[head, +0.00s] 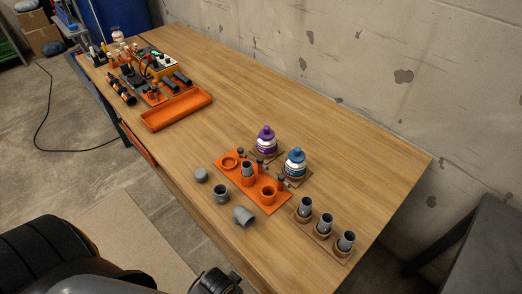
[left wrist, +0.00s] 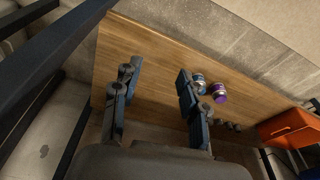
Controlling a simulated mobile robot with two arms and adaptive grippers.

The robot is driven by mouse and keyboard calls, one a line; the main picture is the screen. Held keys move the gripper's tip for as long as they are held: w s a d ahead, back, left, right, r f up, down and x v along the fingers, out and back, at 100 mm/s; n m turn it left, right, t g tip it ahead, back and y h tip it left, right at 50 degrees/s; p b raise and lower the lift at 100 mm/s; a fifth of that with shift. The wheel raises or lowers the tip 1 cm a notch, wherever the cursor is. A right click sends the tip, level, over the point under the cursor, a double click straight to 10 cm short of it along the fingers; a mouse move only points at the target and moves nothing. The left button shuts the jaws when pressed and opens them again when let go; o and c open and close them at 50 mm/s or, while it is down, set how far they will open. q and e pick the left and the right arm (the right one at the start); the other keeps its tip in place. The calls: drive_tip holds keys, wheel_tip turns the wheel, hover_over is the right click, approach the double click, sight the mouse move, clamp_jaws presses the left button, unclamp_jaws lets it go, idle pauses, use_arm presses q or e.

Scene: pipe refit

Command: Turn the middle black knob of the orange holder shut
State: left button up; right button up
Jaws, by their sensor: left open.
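The orange holder (head: 243,187) lies flat on the wooden table in the head view, with three round orange sockets in a row. The middle socket holds an upright grey pipe piece (head: 247,169). Small dark knobs stand along its back edge. The middle black knob (head: 260,164) is tiny here, and how far it is turned cannot be told. In the left wrist view my left gripper (left wrist: 158,98) is open and empty, fingers wide apart over the table. The holder is not clearly seen there. My right gripper is not in view.
Purple (head: 266,140) and blue (head: 295,163) bottles stand close behind the holder. Loose grey fittings (head: 243,216) lie in front. A wooden rack (head: 325,245) with three grey pipes is at right. An orange tray (head: 177,110) is farther left. The table's middle is clear.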

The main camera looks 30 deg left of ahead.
use_arm(q)
drive_tip(key=w+r+t+p, duration=0.1)
drive_tip(key=w+r, duration=0.1)
drive_tip(key=r, duration=1.1)
drive_tip(key=w+r+t+p, duration=0.1)
drive_tip(key=w+r+t, duration=0.1)
drive_tip(key=r, duration=1.2)
drive_tip(key=w+d+r+m+t+h, duration=0.1)
drive_tip(key=w+d+r+m+t, duration=0.15)
drive_tip(key=w+r+t, duration=0.6)
drive_tip(key=w+d+r+m+t+h, duration=0.1)
drive_tip(key=w+d+r+m+t, duration=0.2)
drive_tip(key=w+r, duration=0.95)
drive_tip(key=w+d+r+m+t+h, duration=0.2)
drive_tip(key=w+d+r+m+h, duration=0.25)
drive_tip(key=d+h, duration=0.2)
drive_tip(key=s+d+r+m+g+h, duration=0.2)
drive_tip(key=d+r+m+g+h, duration=0.15)
drive_tip(key=d+m+h, duration=0.45)
drive_tip(key=m+g+y, duration=1.2)
drive_tip(key=g+y, duration=0.3)
drive_tip(key=y, duration=0.2)
approach(260, 158)
wheel_tip(260, 158, down, 7)
drive_tip(key=p, duration=0.3)
drive_tip(key=shift+w+a+r, duration=0.1)
drive_tip(key=shift+r, duration=0.1)
drive_tip(key=shift+f, duration=0.85)
